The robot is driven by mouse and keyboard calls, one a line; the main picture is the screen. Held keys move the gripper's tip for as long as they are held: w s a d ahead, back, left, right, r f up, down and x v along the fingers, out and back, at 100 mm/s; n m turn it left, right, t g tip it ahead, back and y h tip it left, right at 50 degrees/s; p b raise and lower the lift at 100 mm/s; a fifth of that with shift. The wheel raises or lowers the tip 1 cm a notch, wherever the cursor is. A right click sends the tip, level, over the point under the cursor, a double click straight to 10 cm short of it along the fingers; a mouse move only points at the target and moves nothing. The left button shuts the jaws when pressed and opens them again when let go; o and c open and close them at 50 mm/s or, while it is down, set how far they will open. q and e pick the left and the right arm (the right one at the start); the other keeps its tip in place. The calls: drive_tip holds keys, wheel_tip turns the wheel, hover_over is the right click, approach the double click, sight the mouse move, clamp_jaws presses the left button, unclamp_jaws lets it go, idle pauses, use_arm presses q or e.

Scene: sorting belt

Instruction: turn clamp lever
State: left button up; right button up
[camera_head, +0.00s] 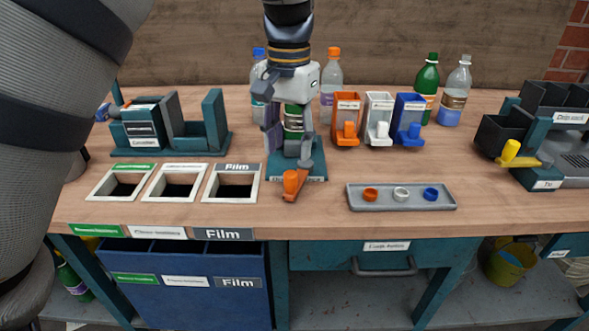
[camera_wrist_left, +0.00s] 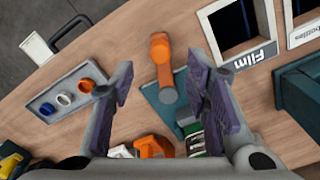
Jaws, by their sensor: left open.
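The clamp stands near the table's front middle on a teal base (camera_head: 315,172), its label partly covered. Its grey lever with an orange handle (camera_head: 293,183) points toward the front edge. The handle also shows in the wrist view (camera_wrist_left: 160,52). A green and white item (camera_head: 293,119) stands at the clamp, partly hidden by my gripper. My left gripper (camera_head: 287,142) points down over the clamp. In the wrist view its fingers (camera_wrist_left: 160,72) are spread wide, with the lever showing between them and nothing held. Contact with the lever cannot be told. My right gripper is not in view.
A grey tray (camera_head: 357,203) with orange, white and blue rings lies to the right. Orange (camera_head: 346,115), white and blue dispensers stand behind it. Framed openings (camera_head: 232,199) lie to the left. Several bottles (camera_head: 428,85) stand at the back. A teal rack (camera_head: 540,178) is far right.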

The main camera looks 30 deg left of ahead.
sight(290, 174)
use_arm(q)
wheel_tip(290, 174, down, 8)
drive_tip(key=shift+w+r, duration=0.1)
drive_tip(key=shift+w, duration=0.05)
clamp_jaws()
